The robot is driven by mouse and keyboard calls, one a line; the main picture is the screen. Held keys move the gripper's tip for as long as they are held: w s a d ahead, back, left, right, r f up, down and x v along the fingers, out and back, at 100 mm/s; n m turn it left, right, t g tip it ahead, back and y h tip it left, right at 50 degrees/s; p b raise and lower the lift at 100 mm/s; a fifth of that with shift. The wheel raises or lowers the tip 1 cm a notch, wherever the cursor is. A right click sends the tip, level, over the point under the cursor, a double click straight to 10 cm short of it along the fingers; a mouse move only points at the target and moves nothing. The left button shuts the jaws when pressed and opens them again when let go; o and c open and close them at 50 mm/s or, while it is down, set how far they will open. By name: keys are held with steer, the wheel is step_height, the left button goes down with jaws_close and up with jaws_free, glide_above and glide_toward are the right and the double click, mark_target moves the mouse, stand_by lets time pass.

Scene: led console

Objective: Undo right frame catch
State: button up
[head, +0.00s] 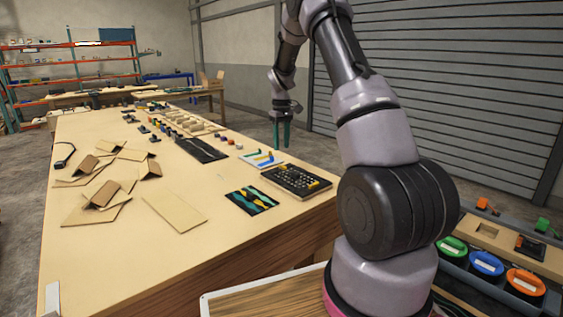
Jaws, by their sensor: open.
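A dark console panel (297,181) with rows of small light dots lies near the right edge of the long wooden table. A small yellow piece (314,184) shows at its right side; it is too small to tell whether this is the right frame catch or how it is set. My gripper (281,147) points down with its teal fingers apart and nothing visible between them. In the picture it is above and beyond the panel, clear of it.
A white board (262,160) with coloured pieces lies just beyond the panel. A dark mat (251,200) with yellow and teal shapes lies to its left. Folded cardboard pieces (105,192) cover the table's left. Coloured round containers (486,264) stand at the lower right.

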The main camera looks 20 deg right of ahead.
mark_target(283, 167)
step_height(283, 167, down, 8)
steer(key=shift+r, duration=0.2)
jaws_close()
